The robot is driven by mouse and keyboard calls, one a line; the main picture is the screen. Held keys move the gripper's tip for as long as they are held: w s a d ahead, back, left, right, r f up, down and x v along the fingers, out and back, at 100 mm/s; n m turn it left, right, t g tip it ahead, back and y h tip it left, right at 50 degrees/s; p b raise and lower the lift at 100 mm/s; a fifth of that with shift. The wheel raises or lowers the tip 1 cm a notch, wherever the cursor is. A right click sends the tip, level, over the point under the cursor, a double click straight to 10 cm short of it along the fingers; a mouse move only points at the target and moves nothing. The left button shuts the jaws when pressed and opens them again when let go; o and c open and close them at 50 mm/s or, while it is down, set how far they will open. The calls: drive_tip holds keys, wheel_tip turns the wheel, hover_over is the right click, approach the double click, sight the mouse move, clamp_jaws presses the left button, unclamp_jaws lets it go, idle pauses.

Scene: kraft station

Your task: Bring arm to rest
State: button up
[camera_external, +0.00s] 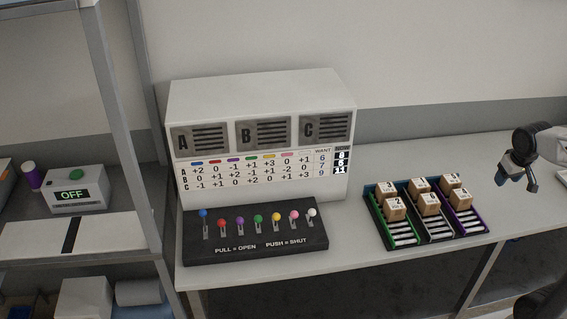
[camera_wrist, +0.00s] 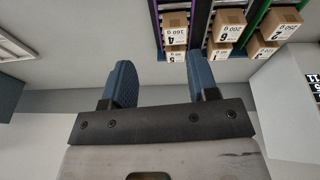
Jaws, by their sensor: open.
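My gripper (camera_external: 518,183) hangs at the right of the external view, above the white bench and to the right of the sorting tray. In the wrist view its two blue fingers (camera_wrist: 161,88) stand apart with nothing between them, so it is open and empty. Part of my arm runs off the right edge of the external view.
A tray (camera_external: 398,238) with green, black and purple lanes holds several numbered cardboard boxes (camera_external: 429,204). A black lever panel (camera_external: 255,248) stands before a white cabinet (camera_external: 262,95) with a chart. A shelf at left holds a device reading OFF (camera_external: 76,190). Bench between tray and gripper is clear.

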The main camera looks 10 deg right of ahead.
drive_tip(key=s+d+f+m, duration=0.1)
drive_tip(key=s+d+f, duration=0.1)
drive_tip(key=s, duration=0.3)
drive_tip(key=shift+s+d, duration=0.4)
drive_tip(key=shift+d, duration=0.05)
drive_tip(key=shift+f, duration=0.1)
idle(0.7)
